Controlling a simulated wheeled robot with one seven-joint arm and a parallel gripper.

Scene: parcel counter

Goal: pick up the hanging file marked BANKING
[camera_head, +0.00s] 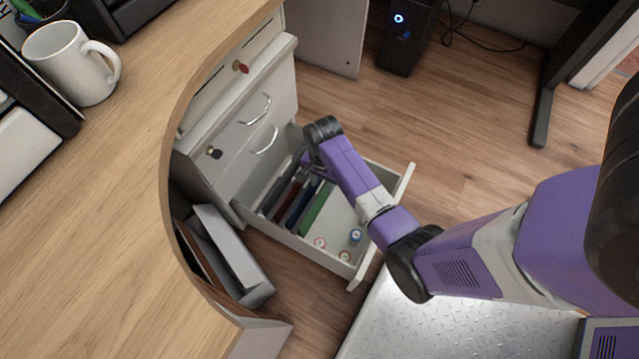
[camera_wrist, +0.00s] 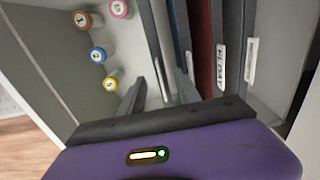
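An open drawer (camera_head: 305,247) holds several hanging files standing in a row. The head view shows a green file (camera_head: 315,208), a blue file (camera_head: 299,207) and a red file (camera_head: 286,202). In the wrist view, the tab on the red file (camera_wrist: 202,35) or the dark file beside it seems to read FLOAT. The other tabs are too slanted or small to read, so I cannot tell which file is marked BANKING. My gripper (camera_wrist: 160,75) is open above the files. The edge of a dark-looking file (camera_wrist: 152,35) shows between its fingers; contact cannot be told.
Several small numbered rolls (camera_wrist: 97,54) stand in the drawer beside the files. A curved wooden counter (camera_head: 120,200) with a white mug (camera_head: 72,62) is at the left. A grey box file (camera_head: 233,250) stands beneath its edge. Open floor lies behind the drawer.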

